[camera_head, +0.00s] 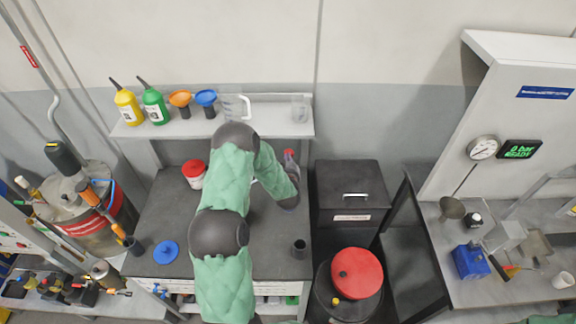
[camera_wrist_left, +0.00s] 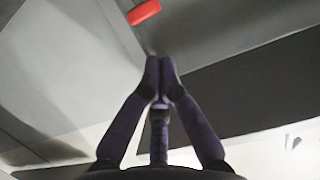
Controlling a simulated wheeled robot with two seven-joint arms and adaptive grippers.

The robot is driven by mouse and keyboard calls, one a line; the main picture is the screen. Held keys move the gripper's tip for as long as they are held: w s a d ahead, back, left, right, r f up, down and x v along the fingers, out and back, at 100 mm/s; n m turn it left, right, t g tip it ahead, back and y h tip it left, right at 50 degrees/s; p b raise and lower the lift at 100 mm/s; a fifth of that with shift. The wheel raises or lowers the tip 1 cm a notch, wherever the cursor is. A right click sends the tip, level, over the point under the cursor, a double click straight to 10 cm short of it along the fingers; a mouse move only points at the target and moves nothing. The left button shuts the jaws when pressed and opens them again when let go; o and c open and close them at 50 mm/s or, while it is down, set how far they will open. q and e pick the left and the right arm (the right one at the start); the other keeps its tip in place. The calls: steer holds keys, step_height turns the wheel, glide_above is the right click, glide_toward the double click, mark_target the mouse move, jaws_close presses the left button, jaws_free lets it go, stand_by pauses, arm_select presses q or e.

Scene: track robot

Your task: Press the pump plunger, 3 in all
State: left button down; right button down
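My left gripper (camera_head: 290,168) is over the back right of the grey workbench (camera_head: 145,218), past the end of my green-sleeved arm. In the left wrist view its dark fingers (camera_wrist_left: 161,70) converge with their tips together, and nothing shows between them. A small red piece (camera_wrist_left: 145,12) lies just beyond the tips there. A reddish tip (camera_head: 289,154) shows beside the gripper in the head view. I cannot tell whether it is the pump plunger or whether the fingers touch it. Most of its body is hidden. My right gripper is not in view.
A shelf (camera_head: 225,131) behind holds a yellow bottle (camera_head: 128,105), a green bottle (camera_head: 154,104), funnels and jugs. A black cup (camera_head: 299,248) and blue lid (camera_head: 166,252) are on the bench. A red-lidded drum (camera_head: 357,272) stands right; a display (camera_head: 519,149) reads 0 bar.

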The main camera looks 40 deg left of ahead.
arm_select(q)
steer(key=v, duration=0.4)
steer(key=shift+w, duration=0.1)
steer(key=shift+r, duration=0.15)
stand_by(0.3)
